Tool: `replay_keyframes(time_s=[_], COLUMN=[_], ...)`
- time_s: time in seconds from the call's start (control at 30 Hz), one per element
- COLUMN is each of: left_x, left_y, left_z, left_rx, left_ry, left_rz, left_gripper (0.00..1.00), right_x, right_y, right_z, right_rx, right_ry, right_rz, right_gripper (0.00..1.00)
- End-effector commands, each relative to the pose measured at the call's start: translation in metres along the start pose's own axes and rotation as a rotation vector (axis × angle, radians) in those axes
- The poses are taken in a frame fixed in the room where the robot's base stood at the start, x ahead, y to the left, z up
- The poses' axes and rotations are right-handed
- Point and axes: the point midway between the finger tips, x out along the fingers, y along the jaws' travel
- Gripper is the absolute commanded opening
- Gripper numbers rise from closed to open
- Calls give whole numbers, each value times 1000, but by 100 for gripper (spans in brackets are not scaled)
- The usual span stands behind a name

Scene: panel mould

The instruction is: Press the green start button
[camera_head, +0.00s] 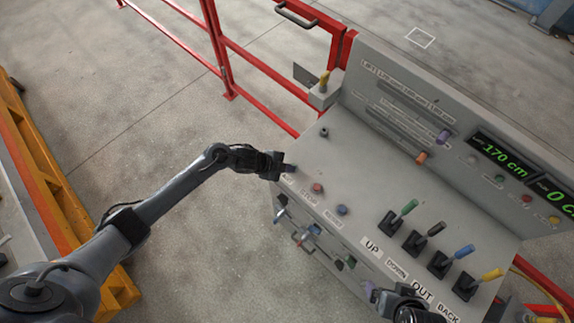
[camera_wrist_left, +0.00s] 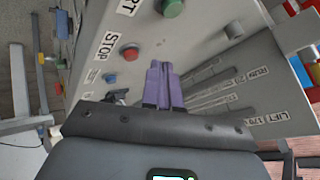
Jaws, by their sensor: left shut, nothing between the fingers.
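The green start button (camera_wrist_left: 172,8) shows at the top edge of the left wrist view, beside a label partly cut off and ending in "RT". In the head view it cannot be made out behind my left gripper. My left gripper (camera_head: 289,168) is shut and empty at the panel's left edge. Its purple fingers (camera_wrist_left: 160,64) point toward the panel, below the green button in the wrist view; I cannot tell whether they touch anything. The red STOP button (camera_head: 317,188) is beside the gripper, also in the wrist view (camera_wrist_left: 130,52). My right gripper (camera_head: 372,291) is at the panel's front edge, its opening unclear.
A blue button (camera_head: 341,210) follows the red one on the grey control panel (camera_head: 365,160). Several coloured levers (camera_head: 437,229) stand to the right. Sliders (camera_head: 443,137) and a display (camera_head: 500,153) reading 170 cm are on the raised back. A red railing (camera_head: 262,68) runs behind.

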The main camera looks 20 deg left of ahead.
Motion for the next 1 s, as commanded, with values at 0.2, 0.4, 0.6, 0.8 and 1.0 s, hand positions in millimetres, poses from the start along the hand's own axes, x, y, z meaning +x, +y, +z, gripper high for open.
replay_keyframes(time_s=[0.2, 0.4, 0.6, 0.8, 1.0], left_x=[-13, -16, -17, -16, -10], left_y=[-46, -59, -59, -59, -55], left_z=[-7, -11, -12, -11, -7], left_rx=[41, 51, 51, 50, 50], left_ry=[-4, -1, 0, 0, 0], left_rz=[-58, -76, -77, -76, -76], left_gripper=[0, 0, 0, 0, 0], right_x=[2, 2, 2, 3, 10], right_y=[2, 2, 2, 1, 0], right_z=[1, 1, 1, 2, 4], right_rx=[-7, -9, -9, -5, -1], right_ry=[-1, -2, -2, -2, -1], right_rz=[5, 7, 7, 4, 1], right_gripper=[94, 94, 94, 94, 94])
